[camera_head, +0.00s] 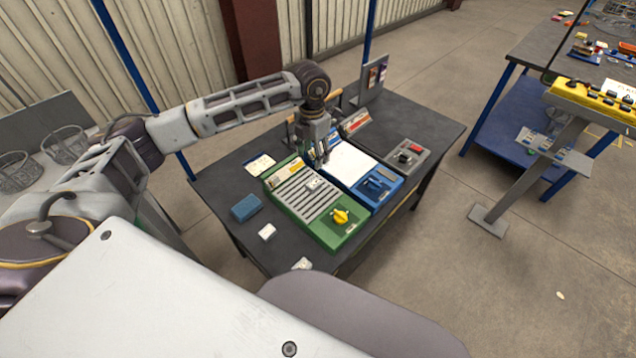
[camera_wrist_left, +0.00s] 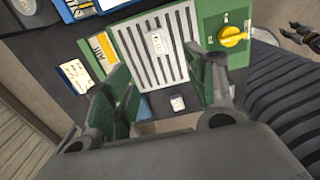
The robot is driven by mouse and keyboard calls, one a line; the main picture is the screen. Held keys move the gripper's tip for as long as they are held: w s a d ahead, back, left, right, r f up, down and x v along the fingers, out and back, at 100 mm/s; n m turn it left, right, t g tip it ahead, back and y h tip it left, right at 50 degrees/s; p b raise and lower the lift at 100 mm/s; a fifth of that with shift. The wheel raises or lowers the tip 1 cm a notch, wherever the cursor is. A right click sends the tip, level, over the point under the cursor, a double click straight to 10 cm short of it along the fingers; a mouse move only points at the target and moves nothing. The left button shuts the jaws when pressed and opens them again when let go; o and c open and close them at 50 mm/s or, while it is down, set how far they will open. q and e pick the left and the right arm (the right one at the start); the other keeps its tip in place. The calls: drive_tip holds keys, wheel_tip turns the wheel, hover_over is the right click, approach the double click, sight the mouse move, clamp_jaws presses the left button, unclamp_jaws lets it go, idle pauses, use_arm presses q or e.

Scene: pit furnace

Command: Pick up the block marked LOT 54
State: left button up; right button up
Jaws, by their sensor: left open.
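Several small pale blocks are in view, and I cannot read LOT 54 on any of them. One marked block (camera_head: 314,184) lies on the slatted grey plate of a green unit; in the left wrist view this block (camera_wrist_left: 155,42) lies ahead of the fingers. A second white block (camera_head: 267,231) lies on the dark table beside the unit and also shows in the left wrist view (camera_wrist_left: 177,103). A third (camera_head: 301,264) is at the table's front edge. My left gripper (camera_head: 319,160) is open and empty, above the unit's far part. It is also in the left wrist view (camera_wrist_left: 152,58).
The green unit (camera_head: 347,229) has a yellow knob (camera_head: 341,216). A blue unit (camera_head: 379,190) with a white top stands right of it. A blue block (camera_head: 246,207) lies left. A dark part with green (camera_wrist_left: 302,36), possibly my right gripper, is at the wrist view's edge.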

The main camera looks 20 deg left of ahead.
use_arm(q)
hover_over(314, 183)
drive_tip(key=f, duration=0.7)
drive_tip(key=shift+s+f, duration=0.1)
drive_tip(key=shift+s, duration=0.2)
drive_tip(key=shift+f, duration=0.65)
drive_tip(key=shift+w+f, duration=0.15)
drive_tip(key=shift+f, duration=0.75)
wheel_tip(314, 183, down, 3)
drive_tip(key=shift+w+r+p, duration=0.15)
drive_tip(key=shift+p, duration=0.2)
drive_tip(key=shift+f, duration=0.35)
clamp_jaws()
use_arm(e)
drive_tip(key=shift+s+a+r, duration=0.3)
drive_tip(key=shift+s+a, duration=0.15)
drive_tip(key=shift+a, duration=0.2)
